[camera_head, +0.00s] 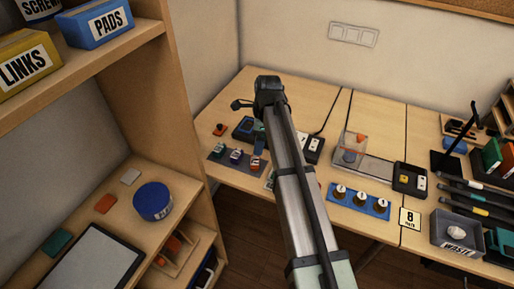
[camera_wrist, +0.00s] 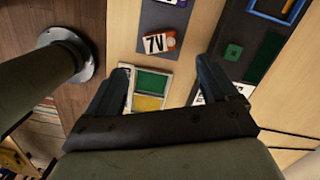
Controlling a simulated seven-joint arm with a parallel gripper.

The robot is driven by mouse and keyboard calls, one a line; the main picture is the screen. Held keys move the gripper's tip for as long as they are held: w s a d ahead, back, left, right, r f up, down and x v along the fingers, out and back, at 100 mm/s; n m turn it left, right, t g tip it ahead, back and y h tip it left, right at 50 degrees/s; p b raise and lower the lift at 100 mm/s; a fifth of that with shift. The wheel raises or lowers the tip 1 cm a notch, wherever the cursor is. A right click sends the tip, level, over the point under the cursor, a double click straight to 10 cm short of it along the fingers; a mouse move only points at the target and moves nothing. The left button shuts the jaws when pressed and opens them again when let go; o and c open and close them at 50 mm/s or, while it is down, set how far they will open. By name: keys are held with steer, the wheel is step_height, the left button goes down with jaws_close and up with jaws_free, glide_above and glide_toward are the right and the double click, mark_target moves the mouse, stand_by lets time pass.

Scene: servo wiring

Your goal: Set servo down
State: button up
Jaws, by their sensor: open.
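My gripper (camera_wrist: 165,72) is open in the wrist view, its two dark fingers spread apart with nothing held between them. Below and between them lies a pale tray with a green and a yellow panel (camera_wrist: 151,88). Just beyond the fingertips, a small orange piece with a white 7V label (camera_wrist: 158,41) rests on a dark mat; I cannot tell for sure that it is the servo. In the head view, the blue-grey mat (camera_head: 222,163) bears green, blue and orange labelled pieces (camera_head: 236,156), left of my arm. My arm hides most of the gripper there.
A dark device with a green button (camera_wrist: 233,52) lies right of the fingers. On the bench, a blue strip with round dials (camera_head: 359,199), a clear box (camera_head: 350,146) and a waste bin (camera_head: 457,232) stand to the right. A wooden shelf (camera_head: 185,100) rises at the left.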

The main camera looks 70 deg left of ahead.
steer(key=shift+w+r, duration=0.15)
steer(key=shift+r, duration=1.05)
steer(key=shift+w, duration=0.1)
